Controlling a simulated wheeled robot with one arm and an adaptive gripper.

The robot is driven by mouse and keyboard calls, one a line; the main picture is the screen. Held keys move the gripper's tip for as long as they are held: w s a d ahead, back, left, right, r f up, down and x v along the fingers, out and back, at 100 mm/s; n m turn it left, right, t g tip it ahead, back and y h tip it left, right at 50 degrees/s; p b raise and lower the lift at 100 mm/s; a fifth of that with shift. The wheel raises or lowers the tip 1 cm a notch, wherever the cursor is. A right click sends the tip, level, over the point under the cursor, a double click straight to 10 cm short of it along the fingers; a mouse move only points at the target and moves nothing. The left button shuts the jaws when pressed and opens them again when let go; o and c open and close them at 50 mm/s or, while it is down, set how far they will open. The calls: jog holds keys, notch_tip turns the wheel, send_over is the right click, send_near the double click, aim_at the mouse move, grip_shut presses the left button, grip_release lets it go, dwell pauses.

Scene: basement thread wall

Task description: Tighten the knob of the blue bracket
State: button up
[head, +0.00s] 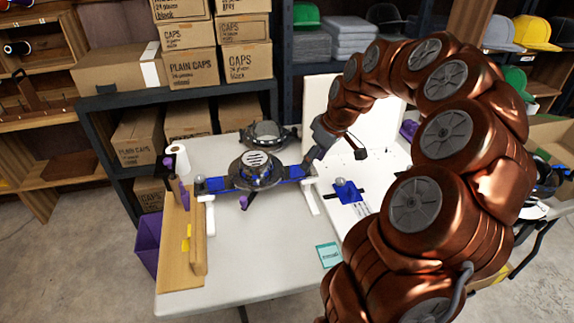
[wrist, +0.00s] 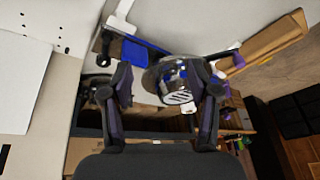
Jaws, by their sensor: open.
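A blue bracket bar (head: 215,184) lies across the white table with a round dark hoop fixture (head: 258,170) at its middle. Purple knobs show at its front (head: 244,202) and by its left end (head: 168,161); I cannot tell which one is the task's knob. My gripper (head: 309,160) is beside the bar's right end, its fingertips partly hard to make out. In the wrist view my gripper (wrist: 165,82) is open and empty, with the round metallic fixture (wrist: 180,72) beyond and between its fingers. A blue part (wrist: 135,52) and a purple piece (wrist: 233,60) also show there.
A small blue plate with a grey knob (head: 347,191) lies right of the bar. A wooden board (head: 197,235) stands along the table's left side, near a white thread spool (head: 178,158). A second dark hoop (head: 268,133) is behind.

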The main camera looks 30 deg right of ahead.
jog(key=s+a+r+g+p, duration=0.1)
jog(key=s+a+r, duration=0.2)
jog(key=a, duration=0.7)
jog(key=shift+s+a+r+p, duration=0.25)
jog(key=shift+r+p, duration=0.15)
jog(key=shift+r, duration=0.1)
jog(key=shift+a, duration=0.1)
jog(key=s+a+r+m+g+p, duration=0.1)
jog(key=s+a, duration=0.3)
jog(key=s, duration=0.4)
jog(key=s+a+r+m+g+h+p, duration=0.1)
jog(key=s+a+p, duration=0.2)
jog(key=s, duration=0.5)
jog(key=s+a+r+m+g+h+p, duration=0.1)
jog(key=s+a+r+g+p, duration=0.1)
jog(key=s+a, duration=0.4)
jog(key=shift+s+m, duration=0.4)
jog(key=shift+s, duration=1)
jog(key=shift+a, duration=0.1)
